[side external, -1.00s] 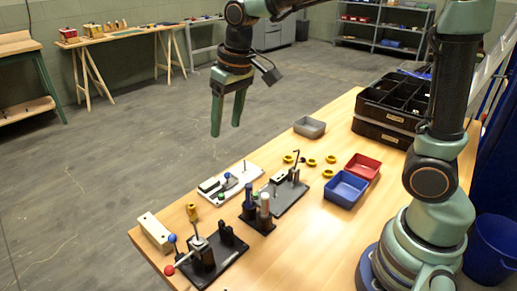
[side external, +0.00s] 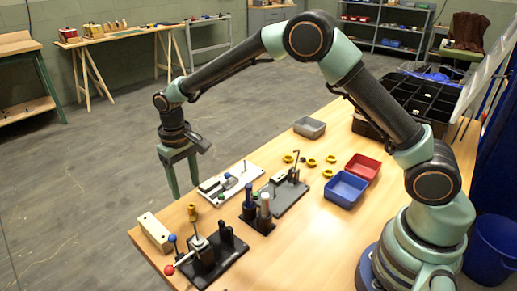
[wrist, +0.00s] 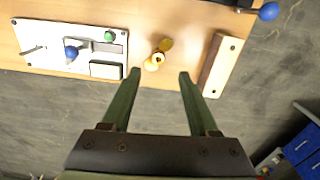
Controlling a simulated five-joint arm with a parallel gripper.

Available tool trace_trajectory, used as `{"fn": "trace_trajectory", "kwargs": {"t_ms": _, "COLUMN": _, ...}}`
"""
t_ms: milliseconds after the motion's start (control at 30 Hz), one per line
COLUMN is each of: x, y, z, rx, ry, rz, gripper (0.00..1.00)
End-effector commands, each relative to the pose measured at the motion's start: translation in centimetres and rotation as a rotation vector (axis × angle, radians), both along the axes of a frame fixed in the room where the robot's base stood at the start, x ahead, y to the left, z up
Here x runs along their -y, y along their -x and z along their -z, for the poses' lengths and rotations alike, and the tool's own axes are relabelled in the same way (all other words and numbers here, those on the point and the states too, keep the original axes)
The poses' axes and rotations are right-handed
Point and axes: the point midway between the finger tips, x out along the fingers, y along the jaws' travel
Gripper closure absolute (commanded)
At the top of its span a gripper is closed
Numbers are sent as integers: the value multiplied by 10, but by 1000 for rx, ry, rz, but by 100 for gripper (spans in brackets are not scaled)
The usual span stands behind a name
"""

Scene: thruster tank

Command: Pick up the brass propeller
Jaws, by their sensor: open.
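The brass propeller (side external: 192,212) is a small gold piece standing near the left edge of the wooden table, between a pale block and a white board. In the wrist view the propeller (wrist: 157,55) lies just beyond the fingertips, roughly centred between them. My gripper (side external: 186,190) is open and empty, with its green fingers pointing down above and slightly behind the propeller. In the wrist view the gripper (wrist: 159,75) has its fingers spread, with table edge and floor between them. The propeller is apart from both fingers.
The pale wooden block (wrist: 221,65) lies right of the propeller in the wrist view; the white board with knobs (wrist: 75,45) lies left. A black fixture with a red-ball lever (side external: 208,258) stands near the front. Blue (side external: 345,188) and red (side external: 362,167) bins are farther right.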

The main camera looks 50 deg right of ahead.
Motion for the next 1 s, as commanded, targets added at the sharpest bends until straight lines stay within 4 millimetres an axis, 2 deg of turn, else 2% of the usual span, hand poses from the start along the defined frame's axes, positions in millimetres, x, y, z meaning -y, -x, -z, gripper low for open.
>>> {"fn": "trace_trajectory", "kwargs": {"t_ms": 100, "x": 0, "y": 0, "z": 15, "rx": -2, "ry": 0, "rz": 0, "gripper": 40}}
{"fn": "trace_trajectory", "kwargs": {"t_ms": 333, "x": 1, "y": 1, "z": 31, "rx": -2, "ry": 0, "rz": 0, "gripper": 40}}
{"fn": "trace_trajectory", "kwargs": {"t_ms": 600, "x": 3, "y": 2, "z": 68, "rx": -1, "ry": 0, "rz": 0, "gripper": 40}}
{"fn": "trace_trajectory", "kwargs": {"t_ms": 933, "x": 3, "y": 2, "z": 73, "rx": 1, "ry": 0, "rz": 0, "gripper": 40}}
{"fn": "trace_trajectory", "kwargs": {"t_ms": 1000, "x": 3, "y": 2, "z": 73, "rx": 1, "ry": 0, "rz": 0, "gripper": 66}}
